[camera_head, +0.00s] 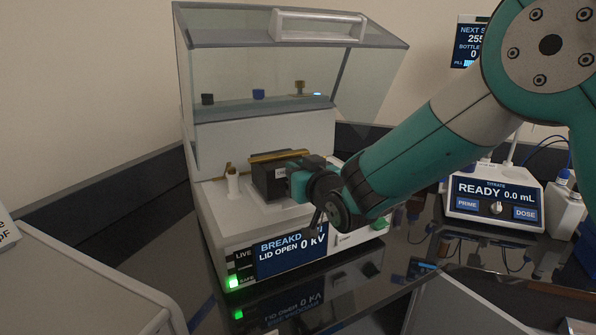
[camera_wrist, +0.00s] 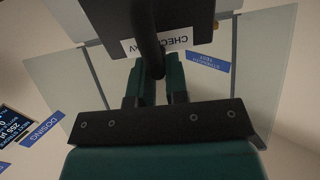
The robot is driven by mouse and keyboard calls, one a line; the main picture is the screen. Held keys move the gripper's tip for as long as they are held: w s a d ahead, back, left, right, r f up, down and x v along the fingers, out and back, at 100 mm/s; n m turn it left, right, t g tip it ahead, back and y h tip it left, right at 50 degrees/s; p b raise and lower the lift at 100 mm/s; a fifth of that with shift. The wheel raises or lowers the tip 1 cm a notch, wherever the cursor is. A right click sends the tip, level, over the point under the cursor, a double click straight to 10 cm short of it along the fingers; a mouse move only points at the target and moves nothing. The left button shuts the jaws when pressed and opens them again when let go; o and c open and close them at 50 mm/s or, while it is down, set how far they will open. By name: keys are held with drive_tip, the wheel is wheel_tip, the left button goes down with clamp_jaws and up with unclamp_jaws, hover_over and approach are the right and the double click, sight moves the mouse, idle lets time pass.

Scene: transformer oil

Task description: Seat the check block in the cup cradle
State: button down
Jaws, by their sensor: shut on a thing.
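The check block is a dark box (camera_head: 270,177) with a tan strip on top and a small white label. It sits inside the open breakdown tester (camera_head: 212,230), low over the white platform. My gripper (camera_head: 300,178) is shut on it from the right side. In the wrist view the block (camera_wrist: 205,22) fills the top, its "CHECK" label upside down, with my gripper's teal fingers (camera_wrist: 162,82) reaching up to it. The cup cradle is mostly hidden behind and under the block; a pale post (camera_head: 233,181) shows just left of it. I cannot tell whether the block touches the cradle.
The tester's clear lid (camera_head: 290,27) is raised above the block. Its display reads "LID OPEN 0 kV". A dosing unit (camera_head: 493,203) reading "READY 0.0 mL" stands at right. A pale surface (camera_head: 80,290) is at front left.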

drive_tip(key=shift+f+b, duration=0.8)
drive_tip(key=shift+b, duration=0.05)
drive_tip(key=c, duration=1.1)
unclamp_jaws()
drive_tip(key=shift+o, duration=0.2)
drive_tip(key=shift+f, duration=0.15)
drive_tip(key=b+v, duration=0.4)
drive_tip(key=v, duration=1.3)
drive_tip(key=shift+d+b, duration=0.25)
drive_tip(key=shift+b, duration=0.05)
drive_tip(key=shift+s, duration=0.15)
drive_tip(key=s+d+f+g+h, duration=0.1)
drive_tip(key=s+d+g, duration=0.1)
drive_tip(key=s+g, duration=0.3)
drive_tip(key=s+d+f+g+h+p, duration=0.1)
drive_tip(key=s+d+f+g+h, duration=0.1)
drive_tip(key=s+g, duration=0.3)
drive_tip(key=s+d+f+n+g+h, duration=0.1)
drive_tip(key=s+d+g, duration=0.3)
drive_tip(key=s, duration=0.7)
drive_tip(key=shift+d+f+g, duration=0.25)
drive_tip(key=shift+f+g, duration=0.05)
drive_tip(key=shift+g, duration=0.2)
